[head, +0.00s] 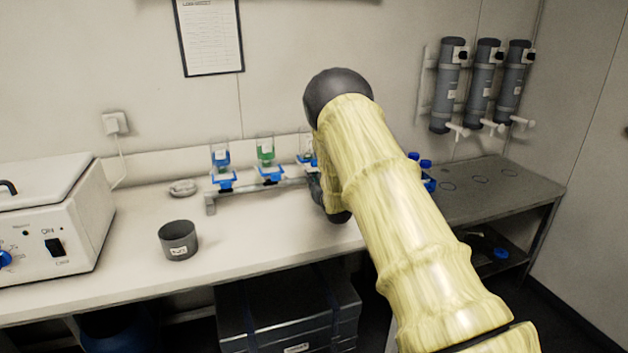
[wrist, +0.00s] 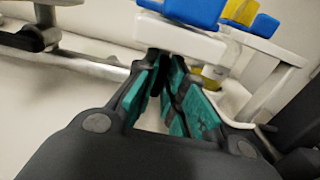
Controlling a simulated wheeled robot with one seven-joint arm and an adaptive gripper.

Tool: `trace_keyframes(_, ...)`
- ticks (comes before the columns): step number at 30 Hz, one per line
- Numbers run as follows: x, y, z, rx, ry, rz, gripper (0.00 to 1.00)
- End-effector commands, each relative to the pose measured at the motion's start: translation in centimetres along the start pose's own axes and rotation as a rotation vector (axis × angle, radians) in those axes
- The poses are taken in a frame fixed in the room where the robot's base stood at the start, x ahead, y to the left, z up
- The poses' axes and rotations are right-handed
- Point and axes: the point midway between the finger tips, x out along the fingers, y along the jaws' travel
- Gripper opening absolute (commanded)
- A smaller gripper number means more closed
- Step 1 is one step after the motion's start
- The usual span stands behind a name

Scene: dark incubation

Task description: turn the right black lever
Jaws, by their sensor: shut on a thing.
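My gripper (wrist: 166,88), with teal pads, is in the wrist view right under the blue and white base (wrist: 180,38) of a filter unit. Its fingers are close together, shut on the right black lever (wrist: 162,68), of which only a dark sliver shows between the pads. Another black lever (wrist: 36,39) sits on the metal rail at the left of the wrist view. In the head view the rail (head: 250,191) carries filter cups, and the rightmost one (head: 305,160) is partly behind my arm. My gripper is mostly hidden there, so the right lever does not show.
A grey pot (head: 178,240) stands on the bench left of the rail, and a white machine (head: 52,215) stands at the far left. Blue-capped bottles (head: 427,172) stand right of my arm. The bench between pot and rail is clear.

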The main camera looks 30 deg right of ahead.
Motion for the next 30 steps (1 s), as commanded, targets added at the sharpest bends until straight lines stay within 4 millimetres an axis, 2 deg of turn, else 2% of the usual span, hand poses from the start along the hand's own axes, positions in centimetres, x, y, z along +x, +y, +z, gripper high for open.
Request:
trace_keyframes(11, 0.04, 0.05, -0.51, 0.067, -0.001, 0.001, 0.0)
trace_keyframes(30, 0.04, -0.16, -0.24, 0.343, -0.002, 0.0, 0.0)
